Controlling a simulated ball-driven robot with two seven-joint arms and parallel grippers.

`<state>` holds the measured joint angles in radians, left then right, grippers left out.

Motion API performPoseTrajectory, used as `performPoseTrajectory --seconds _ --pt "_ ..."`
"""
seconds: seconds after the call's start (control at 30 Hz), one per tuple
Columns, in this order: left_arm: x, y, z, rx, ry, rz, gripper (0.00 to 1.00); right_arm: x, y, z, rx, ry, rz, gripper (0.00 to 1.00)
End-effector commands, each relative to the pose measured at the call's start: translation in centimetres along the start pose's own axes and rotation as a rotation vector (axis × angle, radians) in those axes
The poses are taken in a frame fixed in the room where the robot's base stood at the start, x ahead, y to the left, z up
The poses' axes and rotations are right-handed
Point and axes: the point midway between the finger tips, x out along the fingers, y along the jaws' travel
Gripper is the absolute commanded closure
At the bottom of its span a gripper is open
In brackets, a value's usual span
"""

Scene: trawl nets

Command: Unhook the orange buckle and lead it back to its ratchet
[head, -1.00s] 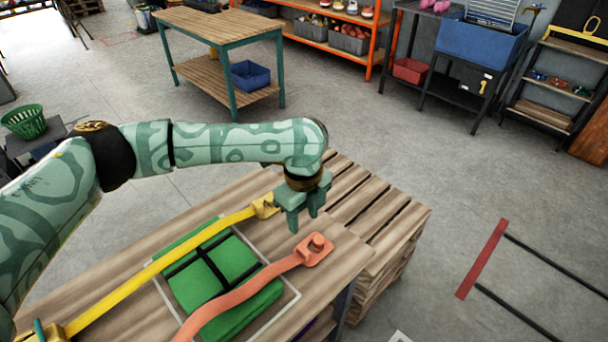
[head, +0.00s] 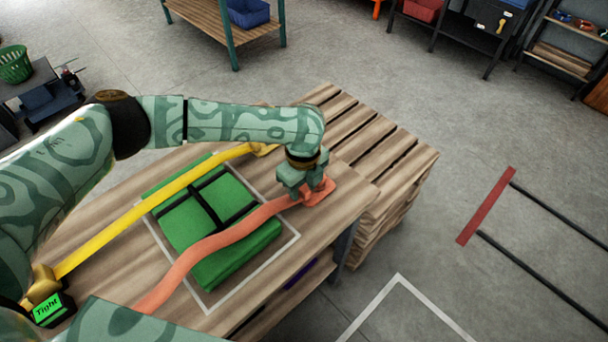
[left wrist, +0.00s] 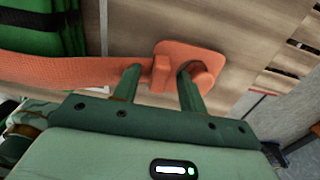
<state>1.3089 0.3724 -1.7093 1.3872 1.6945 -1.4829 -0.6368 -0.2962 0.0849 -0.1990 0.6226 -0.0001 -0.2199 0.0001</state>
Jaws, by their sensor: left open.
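The orange buckle (head: 322,192) sits at the right end of the table, at the end of the orange strap (head: 222,238). In the left wrist view the buckle (left wrist: 205,56) has a flat plate, a raised block and a round knob. My left gripper (head: 305,191) is open and right at the buckle, pointing down. In the left wrist view its fingers (left wrist: 158,72) stand on either side of the raised block, with one finger beside the round knob. Whether they touch cannot be told. The orange strap's near end and its ratchet are out of view. My right gripper is not in view.
A green bundle (head: 190,225) with black bands lies under the straps inside a white outline. A yellow strap (head: 150,210) runs along its far side to a yellow ratchet (head: 42,285) with a display reading "Tight". Slatted wood (head: 385,165) adjoins at right.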

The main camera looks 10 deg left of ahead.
Motion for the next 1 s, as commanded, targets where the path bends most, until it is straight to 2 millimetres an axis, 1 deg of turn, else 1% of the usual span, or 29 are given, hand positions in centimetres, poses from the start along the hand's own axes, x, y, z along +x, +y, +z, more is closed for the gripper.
performPoseTrajectory --seconds 0.03,0.1,0.23,0.37,0.4,0.47,0.5,0.53,0.77,1.0 --pt "0.51 0.01 -0.02 0.000 0.000 0.001 0.58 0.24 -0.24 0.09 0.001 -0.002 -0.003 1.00" --pt "0.73 0.00 -0.03 0.000 0.000 0.000 0.58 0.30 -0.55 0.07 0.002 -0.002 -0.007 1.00" --pt "0.79 -0.01 -0.03 0.000 0.000 -0.001 0.58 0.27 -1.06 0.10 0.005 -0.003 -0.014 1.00" --pt "0.74 -0.02 -0.02 0.000 0.000 -0.001 0.58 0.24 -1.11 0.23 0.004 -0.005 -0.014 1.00" --pt "0.74 -0.01 -0.02 0.000 0.000 -0.001 0.64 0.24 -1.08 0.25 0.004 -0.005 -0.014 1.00" --pt "0.74 -0.02 -0.02 0.000 0.000 -0.001 0.80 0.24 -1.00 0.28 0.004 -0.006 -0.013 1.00" --pt "0.74 -0.01 -0.02 0.000 0.000 -0.001 0.92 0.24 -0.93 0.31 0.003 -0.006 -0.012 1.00" --pt "0.74 -0.01 -0.01 0.000 0.000 -0.001 1.00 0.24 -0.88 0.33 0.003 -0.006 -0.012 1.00" --pt "0.73 -0.09 -0.01 0.000 0.000 -0.001 1.00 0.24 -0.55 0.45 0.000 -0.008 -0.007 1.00" --pt "0.69 -0.76 0.00 -0.001 0.000 -0.001 1.00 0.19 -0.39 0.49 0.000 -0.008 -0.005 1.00"
